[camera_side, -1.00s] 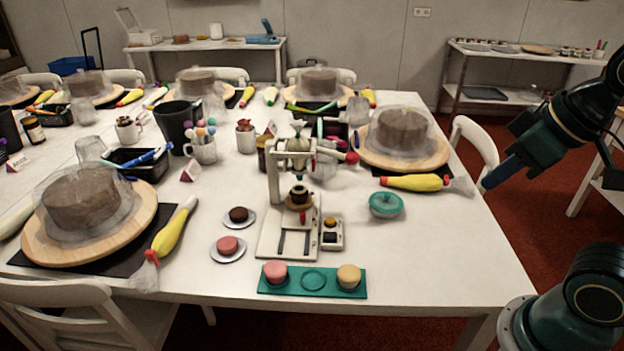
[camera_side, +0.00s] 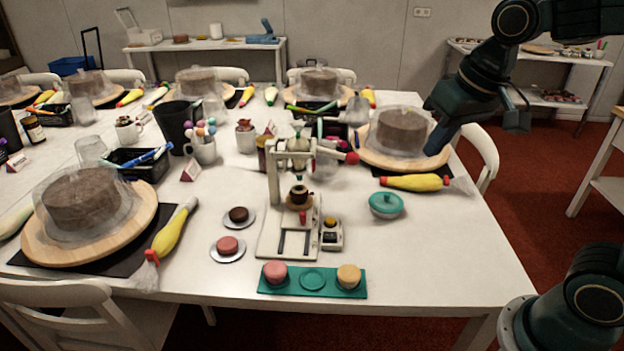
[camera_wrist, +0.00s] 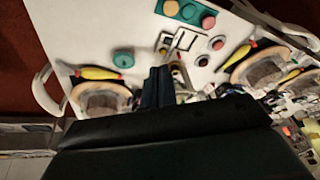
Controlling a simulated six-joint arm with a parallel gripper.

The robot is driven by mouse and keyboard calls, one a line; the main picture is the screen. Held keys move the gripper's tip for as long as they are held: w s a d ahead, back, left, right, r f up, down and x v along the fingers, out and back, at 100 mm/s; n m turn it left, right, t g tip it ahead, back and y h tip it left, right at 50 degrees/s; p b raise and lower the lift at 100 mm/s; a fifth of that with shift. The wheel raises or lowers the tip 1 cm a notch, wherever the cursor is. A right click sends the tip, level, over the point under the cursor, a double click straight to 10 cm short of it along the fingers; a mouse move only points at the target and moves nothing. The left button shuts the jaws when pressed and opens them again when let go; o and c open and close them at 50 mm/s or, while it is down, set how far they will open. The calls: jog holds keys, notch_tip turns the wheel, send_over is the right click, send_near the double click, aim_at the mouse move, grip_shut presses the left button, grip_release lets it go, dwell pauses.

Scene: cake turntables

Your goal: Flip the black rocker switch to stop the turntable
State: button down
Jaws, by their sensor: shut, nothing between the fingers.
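A small white box (camera_side: 332,243) stands against the right side of the cream machine (camera_side: 264,246) on the white table. A dark patch on its front part looks like the black rocker switch (camera_side: 330,238); its position is too small to tell. A small round brown platform (camera_side: 299,204) on the machine carries a dark little cake (camera_side: 299,192). My gripper (camera_side: 433,150) is shut and empty, well up and to the right of the box, in front of the right edge of a covered cake board. In the wrist view its dark fingers (camera_wrist: 157,72) are together, and the machine shows blurred beyond them.
A teal lidded bowl (camera_side: 386,205) and a yellow piping bag (camera_side: 413,182) lie between my gripper and the box. A teal tray (camera_side: 312,291) with two macarons is at the front. The covered cake board (camera_side: 441,152) is beside my gripper. The table's front right is clear.

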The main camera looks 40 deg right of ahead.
jog(key=w+f+m+g, duration=0.1)
jog(key=w+f+m, duration=0.15)
jog(key=w, duration=0.45)
jog(key=w+f+m+g, duration=0.1)
jog(key=w+f, duration=0.3)
jog(key=w, duration=0.2)
jog(key=m+g, duration=0.2)
jog(key=m, duration=0.1)
send_over(324, 237)
notch_tip(324, 237, down, 14)
jog(key=shift+r, duration=0.25)
jog(key=shift+f, duration=0.1)
notch_tip(324, 237, down, 14)
jog(key=shift+r, duration=0.1)
